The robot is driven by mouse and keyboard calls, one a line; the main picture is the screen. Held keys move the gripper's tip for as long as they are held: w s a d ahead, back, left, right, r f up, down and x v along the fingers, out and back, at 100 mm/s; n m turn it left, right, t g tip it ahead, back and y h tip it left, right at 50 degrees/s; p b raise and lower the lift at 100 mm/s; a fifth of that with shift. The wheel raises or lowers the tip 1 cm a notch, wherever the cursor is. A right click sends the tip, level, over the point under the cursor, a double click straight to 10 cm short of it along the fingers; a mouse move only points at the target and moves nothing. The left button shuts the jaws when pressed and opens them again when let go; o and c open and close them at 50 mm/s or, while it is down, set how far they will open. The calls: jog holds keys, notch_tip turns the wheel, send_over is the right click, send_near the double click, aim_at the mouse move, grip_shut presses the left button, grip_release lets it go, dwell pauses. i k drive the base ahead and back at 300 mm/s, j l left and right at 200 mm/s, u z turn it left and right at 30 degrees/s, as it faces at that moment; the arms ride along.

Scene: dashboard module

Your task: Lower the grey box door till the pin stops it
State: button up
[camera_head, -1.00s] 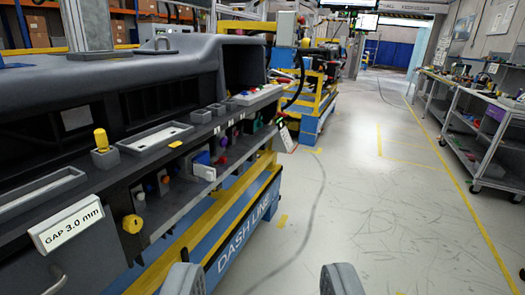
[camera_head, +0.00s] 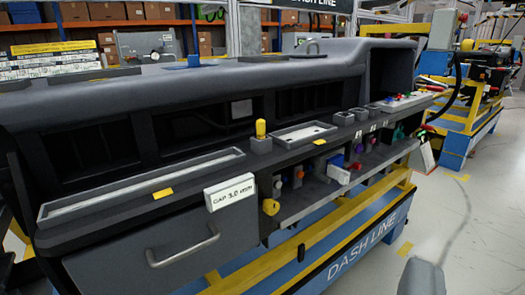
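The grey box door (camera_head: 150,262) is a flat panel at the lower left of the dashboard, with a bar handle (camera_head: 183,247) across it. It looks shut; its lower part is cut off by the picture edge. A yellow knob (camera_head: 270,207) sits just right of the door; I cannot tell if it is the stop pin. A yellow peg (camera_head: 261,129) stands upright on the ledge above. My gripper (camera_head: 263,282) is open, apart from the door and handle. Its right finger (camera_head: 422,277) shows at the bottom; the left one cannot be made out.
A white label reading GAP 3.0 mm (camera_head: 230,192) hangs at the door's upper right corner. Right of it is an open shelf of small coloured parts (camera_head: 340,172). A yellow and blue frame (camera_head: 345,255) runs below. Free floor (camera_head: 470,245) lies to the right.

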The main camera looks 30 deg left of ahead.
aim_at(163, 255)
jog(key=u, duration=1.05)
